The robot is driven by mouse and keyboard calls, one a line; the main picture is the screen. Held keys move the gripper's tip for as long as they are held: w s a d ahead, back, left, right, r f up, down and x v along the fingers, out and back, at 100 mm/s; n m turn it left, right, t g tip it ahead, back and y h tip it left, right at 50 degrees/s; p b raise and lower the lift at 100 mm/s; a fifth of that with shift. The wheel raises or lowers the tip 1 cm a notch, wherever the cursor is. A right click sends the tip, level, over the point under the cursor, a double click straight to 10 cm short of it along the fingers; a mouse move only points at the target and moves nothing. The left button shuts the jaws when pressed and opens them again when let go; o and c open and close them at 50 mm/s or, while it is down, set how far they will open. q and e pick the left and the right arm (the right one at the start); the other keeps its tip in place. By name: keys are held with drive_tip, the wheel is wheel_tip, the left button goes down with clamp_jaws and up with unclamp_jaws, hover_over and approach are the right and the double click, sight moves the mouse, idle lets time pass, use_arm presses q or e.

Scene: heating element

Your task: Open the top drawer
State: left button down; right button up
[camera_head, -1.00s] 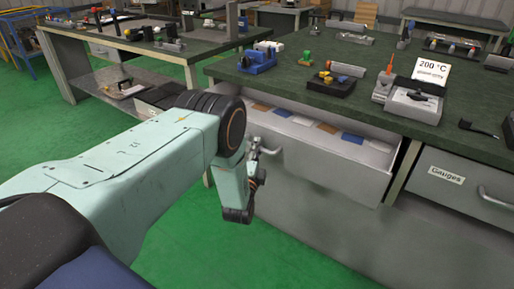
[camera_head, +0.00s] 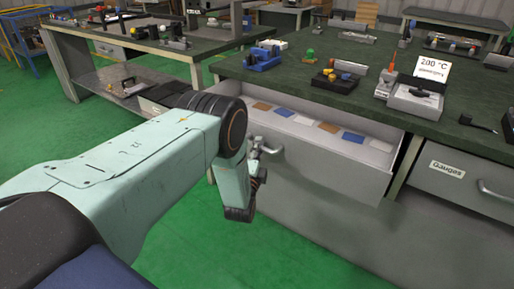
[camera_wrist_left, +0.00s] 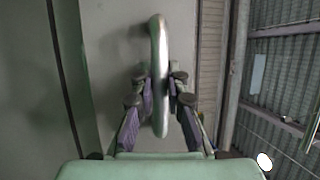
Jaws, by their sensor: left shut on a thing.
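The top drawer (camera_head: 315,158) under the green-topped workbench stands pulled out. A row of blue, tan and white flat items lies inside it. My left gripper (camera_head: 258,158) is at the drawer's front, at the metal handle (camera_head: 271,149). In the left wrist view, the handle (camera_wrist_left: 160,60) runs between the two fingers of my left gripper (camera_wrist_left: 160,100), which are shut on it. The grey drawer front (camera_wrist_left: 115,40) fills the left of that view. My right gripper is not in view.
The workbench top (camera_head: 300,85) carries a blue vise (camera_head: 262,58), a black block with yellow parts (camera_head: 335,78) and a device with a "200 °C" sign (camera_head: 433,70). A shut drawer labelled "Gauges" (camera_head: 450,180) is at the right. Green floor (camera_head: 280,235) is open in front.

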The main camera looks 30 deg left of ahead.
use_arm(q)
drive_tip(key=c, duration=1.3)
unclamp_jaws()
drive_tip(key=shift+c, duration=0.2)
drive_tip(key=shift+s+d, duration=0.1)
drive_tip(key=shift+s, duration=0.05)
drive_tip(key=v, duration=1.1)
drive_tip(key=shift+s+f, duration=0.15)
drive_tip(key=shift+s, duration=0.2)
drive_tip(key=shift+d, duration=0.1)
